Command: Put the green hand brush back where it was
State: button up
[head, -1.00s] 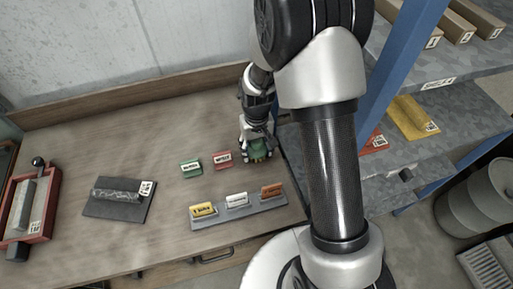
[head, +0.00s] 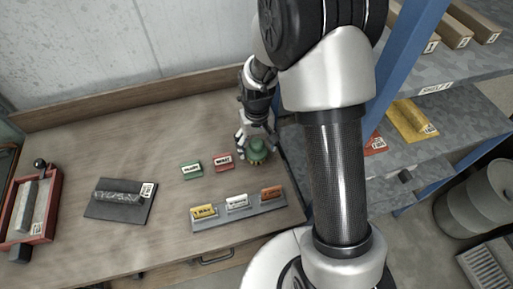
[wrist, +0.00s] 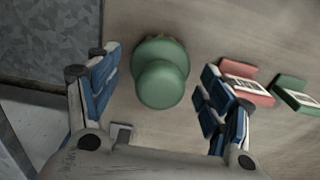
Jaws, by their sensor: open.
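The green hand brush (head: 257,150) stands on the wooden table near its right edge, below my gripper in the head view. In the wrist view its round green knob and body (wrist: 160,72) lie between my fingers, with a little of the brown bristle edge showing at the top. My gripper (wrist: 160,92) is open, with blue-padded fingers apart on both sides of the brush and not touching it. It also shows in the head view (head: 254,143). A green label block (head: 190,170) and a red label block (head: 223,162) sit left of the brush.
A grey strip (head: 240,221) with yellow, white and orange label blocks lies near the front edge. A dark mat (head: 120,212) with a grey roll and a red tray (head: 48,215) are at left. Metal shelves with a blue post (head: 392,75) stand at right.

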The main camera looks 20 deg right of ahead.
notch_tip(320, 180, up, 9)
jog(key=shift+f+p, duration=0.1)
jog(key=shift+p, duration=0.9)
notch_tip(320, 180, up, 7)
jog(key=t, duration=0.1)
send_over(259, 156)
jog(key=s+r+t, duration=0.1)
jog(key=s+r, duration=0.5)
jog(key=s, duration=0.3)
jog(key=s+r+t, duration=0.2)
jog(key=s+r, duration=0.3)
jog(key=s, duration=0.5)
jog(key=shift+r+t, duration=0.3)
jog(key=shift+r, duration=0.1)
